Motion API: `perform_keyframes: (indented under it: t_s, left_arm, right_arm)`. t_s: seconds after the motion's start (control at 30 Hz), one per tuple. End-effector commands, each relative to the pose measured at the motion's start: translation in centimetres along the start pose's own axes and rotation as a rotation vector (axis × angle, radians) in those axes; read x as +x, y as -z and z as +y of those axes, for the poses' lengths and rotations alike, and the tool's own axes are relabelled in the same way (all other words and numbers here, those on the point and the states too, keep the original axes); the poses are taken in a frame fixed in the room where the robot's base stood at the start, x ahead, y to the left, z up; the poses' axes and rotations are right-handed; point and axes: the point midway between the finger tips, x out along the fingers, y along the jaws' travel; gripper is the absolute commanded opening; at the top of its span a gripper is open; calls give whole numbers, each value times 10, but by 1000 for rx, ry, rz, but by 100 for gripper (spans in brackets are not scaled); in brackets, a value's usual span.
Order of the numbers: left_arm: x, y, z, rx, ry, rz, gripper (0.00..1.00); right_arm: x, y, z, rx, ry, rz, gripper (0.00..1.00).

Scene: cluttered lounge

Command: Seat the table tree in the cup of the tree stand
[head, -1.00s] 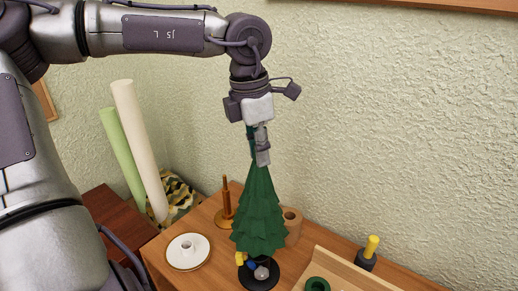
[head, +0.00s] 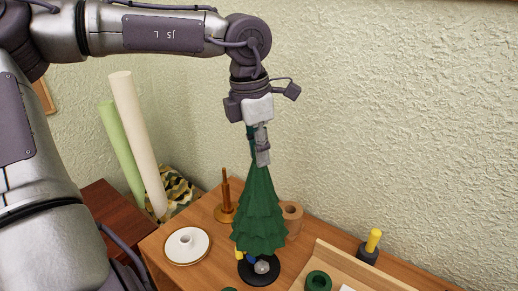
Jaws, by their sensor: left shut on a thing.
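My left gripper (head: 262,147) is shut on the top of the green table tree (head: 260,212), which hangs upright below it. The tree stand (head: 262,276) is a round black base with a grey knob and small yellow and blue parts, on the table directly under the tree. The tree's lowest branches overlap the stand's back part in the head view. The trunk's foot and the cup are hidden, so I cannot tell whether the trunk is inside the cup. My right gripper is out of view.
On the wooden table (head: 215,272) are a white dish (head: 187,246) at left, a brown candlestick (head: 226,204) behind, a cardboard-coloured roll (head: 292,219) close right of the tree, a tray (head: 343,268) with a green ring (head: 318,281), and a yellow-handled tool (head: 371,245).

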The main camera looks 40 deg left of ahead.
Motion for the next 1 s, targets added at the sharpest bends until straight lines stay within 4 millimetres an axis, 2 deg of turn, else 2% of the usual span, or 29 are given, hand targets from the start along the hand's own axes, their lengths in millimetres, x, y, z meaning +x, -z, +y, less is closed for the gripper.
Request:
perform_keyframes:
  t_s: [0.4,0.43,0.57,0.6,0.87,1.0]
  left_arm:
    - [11,1,0,0,0,-1,0]
    - [10,1,0,0,0,-1,26]
    - [10,1,0,0,0,-1,48]
    - [10,1,0,0,0,-1,50]
    - [10,1,0,0,0,1,50]
    - [1,0,1,-1,-2,-3,50]
  right_arm:
    - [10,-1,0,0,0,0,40]
    - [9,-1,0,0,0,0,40]
    - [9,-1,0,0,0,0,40]
    - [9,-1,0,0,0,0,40]
    - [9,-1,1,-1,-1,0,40]
    - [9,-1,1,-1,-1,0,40]
